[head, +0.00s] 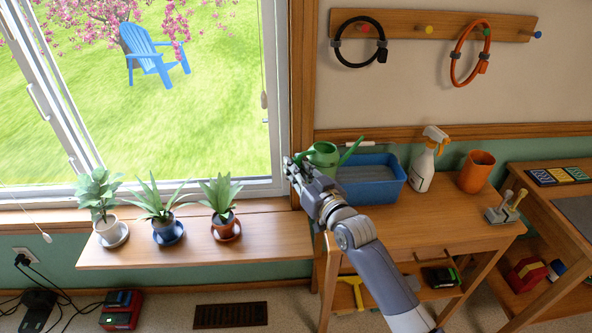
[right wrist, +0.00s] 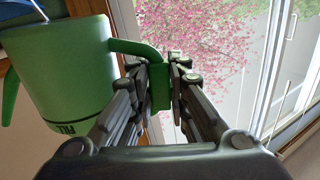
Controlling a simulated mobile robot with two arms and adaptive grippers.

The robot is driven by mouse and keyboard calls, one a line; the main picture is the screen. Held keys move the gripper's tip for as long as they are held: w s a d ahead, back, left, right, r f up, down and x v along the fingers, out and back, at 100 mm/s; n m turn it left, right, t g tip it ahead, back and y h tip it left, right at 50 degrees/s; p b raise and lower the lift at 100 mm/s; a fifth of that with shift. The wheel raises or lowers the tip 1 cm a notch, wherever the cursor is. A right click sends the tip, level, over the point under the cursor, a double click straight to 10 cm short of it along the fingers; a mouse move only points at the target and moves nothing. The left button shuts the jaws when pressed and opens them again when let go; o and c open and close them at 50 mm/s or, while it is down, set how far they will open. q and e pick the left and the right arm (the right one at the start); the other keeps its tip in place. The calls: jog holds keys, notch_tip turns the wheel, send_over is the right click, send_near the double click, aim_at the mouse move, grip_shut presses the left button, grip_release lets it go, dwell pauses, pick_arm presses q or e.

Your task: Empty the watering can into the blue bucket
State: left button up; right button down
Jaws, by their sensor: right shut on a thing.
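A green watering can (head: 323,155) is at the left end of a blue bucket (head: 372,181) on the wooden table. Its spout points right, over the bucket. In the right wrist view the can's green body (right wrist: 68,75) fills the left side, and its handle (right wrist: 160,88) runs between my fingers. My right gripper (head: 296,165) is shut on the handle; it also shows in the right wrist view (right wrist: 160,80). The can's underside and the bucket's left end are partly hidden by my arm. I cannot tell whether water flows. My left gripper is not in view.
A spray bottle (head: 424,160) and an orange pot (head: 477,171) stand right of the bucket. A shelf (head: 190,245) with three potted plants runs under the window at left.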

notch_tip(320, 180, up, 3)
jog(key=shift+a+f+m+p, duration=0.1)
jog(key=shift+f+m+p, duration=0.05)
jog(key=shift+m+p, duration=0.55)
notch_tip(320, 180, up, 4)
jog(key=m+p, duration=0.2)
jog(key=p, duration=0.1)
jog(key=r+p, duration=0.1)
jog(key=d+r+m+p, duration=0.1)
jog(key=r+p, duration=0.1)
jog(key=r+m+p, duration=0.1)
jog(key=shift+w+d+r, duration=0.2)
jog(key=shift+w, duration=0.15)
jog(key=w+d+r+m+p, duration=0.1)
jog(key=d+r+m+p, duration=0.2)
jog(key=r+m+p, duration=0.1)
jog(key=shift+w+d+r+p, duration=0.2)
jog(key=shift+w+r+p, duration=0.25)
jog(key=shift+r, duration=0.35)
jog(key=shift+s+r, duration=0.1)
jog(key=shift+r, duration=0.05)
jog(key=shift+d+r+m+p, duration=0.45)
jog(key=shift+m+p, duration=0.05)
